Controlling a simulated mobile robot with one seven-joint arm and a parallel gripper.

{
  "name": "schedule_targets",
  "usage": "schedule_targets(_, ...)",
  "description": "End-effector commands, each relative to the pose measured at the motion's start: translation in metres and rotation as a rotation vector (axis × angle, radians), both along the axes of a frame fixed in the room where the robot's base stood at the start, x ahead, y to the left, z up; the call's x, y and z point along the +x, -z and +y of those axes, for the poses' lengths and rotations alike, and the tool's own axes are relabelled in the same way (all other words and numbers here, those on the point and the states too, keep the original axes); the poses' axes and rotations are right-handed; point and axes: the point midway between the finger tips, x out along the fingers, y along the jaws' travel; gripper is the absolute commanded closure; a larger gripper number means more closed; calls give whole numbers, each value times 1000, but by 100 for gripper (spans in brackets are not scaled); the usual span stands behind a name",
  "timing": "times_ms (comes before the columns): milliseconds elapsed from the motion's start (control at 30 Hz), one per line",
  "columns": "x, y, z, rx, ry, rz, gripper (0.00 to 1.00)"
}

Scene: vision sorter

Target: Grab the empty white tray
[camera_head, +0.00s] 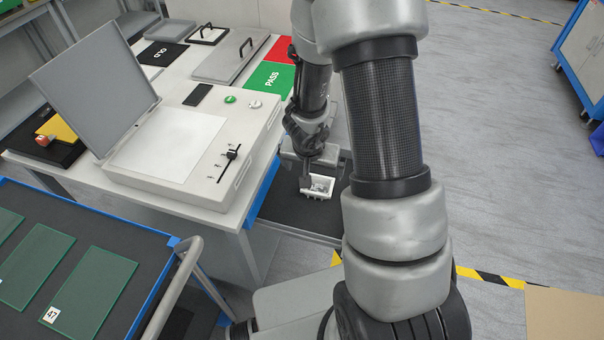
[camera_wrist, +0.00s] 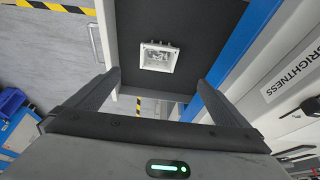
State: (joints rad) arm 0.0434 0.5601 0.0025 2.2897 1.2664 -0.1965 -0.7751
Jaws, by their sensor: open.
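A small white tray (camera_head: 321,193) sits on a dark surface below the workbench's right side. In the wrist view the white tray (camera_wrist: 146,66) lies ahead of my gripper, between and beyond the fingers. It does not look empty: clear or greyish small pieces seem to lie in it, too small to name. My gripper (camera_wrist: 160,80) is open, with nothing between its fingers. In the head view my gripper (camera_head: 308,182) hangs close to the tray and partly covers it; whether they touch cannot be told there.
The workbench with a light box (camera_head: 168,148) stands left of the tray. A cart with glass plates (camera_head: 92,290) is at the lower left. A green PASS pad (camera_head: 270,77) and a red pad (camera_head: 281,48) lie behind. Open grey floor (camera_head: 500,130) is at the right.

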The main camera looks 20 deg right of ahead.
Motion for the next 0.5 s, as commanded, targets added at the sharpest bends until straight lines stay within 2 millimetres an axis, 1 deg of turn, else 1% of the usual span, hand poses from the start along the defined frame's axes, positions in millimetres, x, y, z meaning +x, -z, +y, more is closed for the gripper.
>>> schedule_targets(133,1,21,-5,-6,10,9,0)
schedule_targets(400,20,76,-17,-4,9,9,0)
schedule_targets(500,27,93,-21,-4,8,8,0)
